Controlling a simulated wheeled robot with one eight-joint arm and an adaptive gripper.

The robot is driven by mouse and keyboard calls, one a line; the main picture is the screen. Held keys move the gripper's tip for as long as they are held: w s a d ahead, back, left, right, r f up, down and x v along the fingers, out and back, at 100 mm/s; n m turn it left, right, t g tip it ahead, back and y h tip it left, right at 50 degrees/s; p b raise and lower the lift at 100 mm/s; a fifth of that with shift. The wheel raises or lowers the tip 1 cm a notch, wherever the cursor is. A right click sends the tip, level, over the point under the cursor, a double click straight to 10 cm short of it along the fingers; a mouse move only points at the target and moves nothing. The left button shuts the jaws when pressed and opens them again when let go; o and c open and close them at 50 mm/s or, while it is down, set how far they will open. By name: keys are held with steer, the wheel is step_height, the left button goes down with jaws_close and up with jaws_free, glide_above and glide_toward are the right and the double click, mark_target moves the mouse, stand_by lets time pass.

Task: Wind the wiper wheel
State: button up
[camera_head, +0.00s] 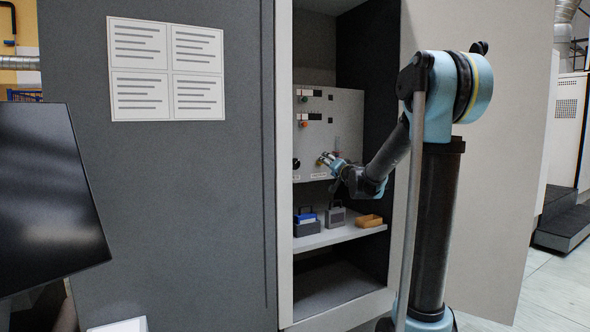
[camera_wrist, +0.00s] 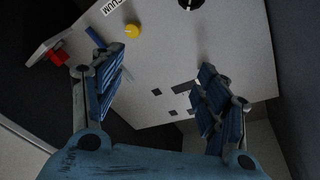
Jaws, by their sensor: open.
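The pale control panel (camera_head: 316,138) stands inside the open cabinet. A round black knob (camera_head: 296,163) sits at its lower left, and a black knob is cut off at the top edge of the wrist view (camera_wrist: 190,3). I cannot read a label that tells which part is the wiper wheel. A yellow knob (camera_wrist: 132,31) sits beside a label ending in "UUM". My gripper (camera_wrist: 155,55) is open and empty, with its blue padded fingers apart facing the panel. In the head view my gripper (camera_head: 328,160) is in front of the panel's lower part, hiding some of it.
Below the panel, a shelf (camera_head: 345,234) holds a dark bin with blue contents (camera_head: 306,224), a grey handled box (camera_head: 335,216) and an orange tray (camera_head: 369,220). Cabinet walls close in on both sides. A dark monitor (camera_head: 45,200) stands at left.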

mark_target(295, 165)
steer(key=w+a+f+y, duration=0.1)
steer(key=w+a, duration=0.4)
steer(key=w+a+n+g+y, duration=0.1)
steer(key=w+a, duration=0.5)
steer(key=w+a+f+g+y, duration=0.1)
steer(key=w+a, duration=0.4)
steer(key=shift+w+a+f, duration=0.15)
steer(key=shift+w+f, duration=0.1)
steer(key=shift+f, duration=0.1)
steer(key=shift+c, duration=0.3)
steer(key=c, duration=1)
